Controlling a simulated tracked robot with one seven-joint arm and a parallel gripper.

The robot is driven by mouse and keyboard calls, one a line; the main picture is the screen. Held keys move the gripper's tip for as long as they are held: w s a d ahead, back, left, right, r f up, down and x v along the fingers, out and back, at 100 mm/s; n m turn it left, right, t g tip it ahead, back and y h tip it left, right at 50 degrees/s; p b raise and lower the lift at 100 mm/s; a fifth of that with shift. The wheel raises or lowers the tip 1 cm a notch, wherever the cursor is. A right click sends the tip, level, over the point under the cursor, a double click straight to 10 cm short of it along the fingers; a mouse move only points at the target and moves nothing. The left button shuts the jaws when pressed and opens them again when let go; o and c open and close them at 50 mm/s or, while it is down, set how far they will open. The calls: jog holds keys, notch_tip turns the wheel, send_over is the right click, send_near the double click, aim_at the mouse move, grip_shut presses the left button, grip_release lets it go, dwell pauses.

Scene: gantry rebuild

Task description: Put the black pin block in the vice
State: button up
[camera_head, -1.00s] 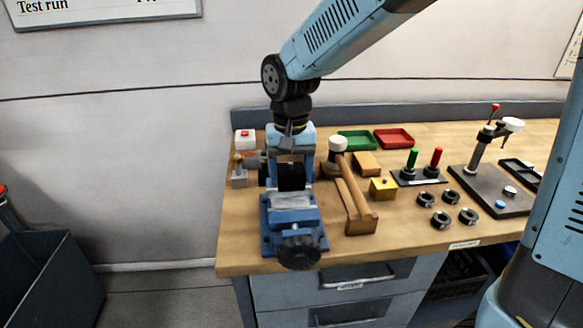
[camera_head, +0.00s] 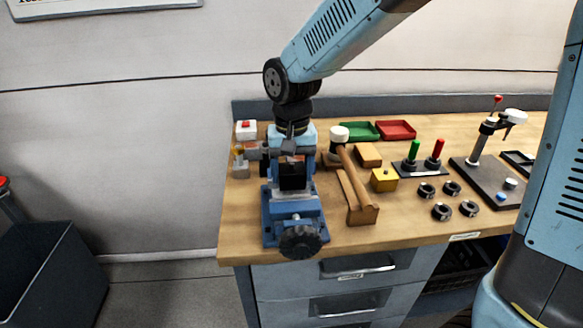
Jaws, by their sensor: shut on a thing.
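The blue vice (camera_head: 294,205) stands at the left front of the workbench, its round black handle (camera_head: 300,242) facing me. The black pin block (camera_head: 293,180) shows upright at the vice, behind its front jaw. My gripper (camera_head: 291,160) points down over the vice and is shut on the block from above. The block's lower end is hidden by the front jaw, so I cannot tell how deep it sits or whether it touches the vice.
A hammer (camera_head: 352,170) lies close to the right of the vice. A yellow block (camera_head: 384,179), several black rings (camera_head: 441,211) and a stand with green and red pins (camera_head: 421,168) lie further right. Green (camera_head: 358,130) and red (camera_head: 396,129) trays are behind. A white box with a red button (camera_head: 246,130) is back left.

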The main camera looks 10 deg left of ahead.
aim_at(292, 183)
jog(key=shift+f, duration=1.8)
jog(key=o, duration=1.4)
jog(key=shift+r, duration=0.1)
notch_tip(292, 183, up, 14)
jog(key=shift+f, duration=0.2)
jog(key=shift+d, duration=0.1)
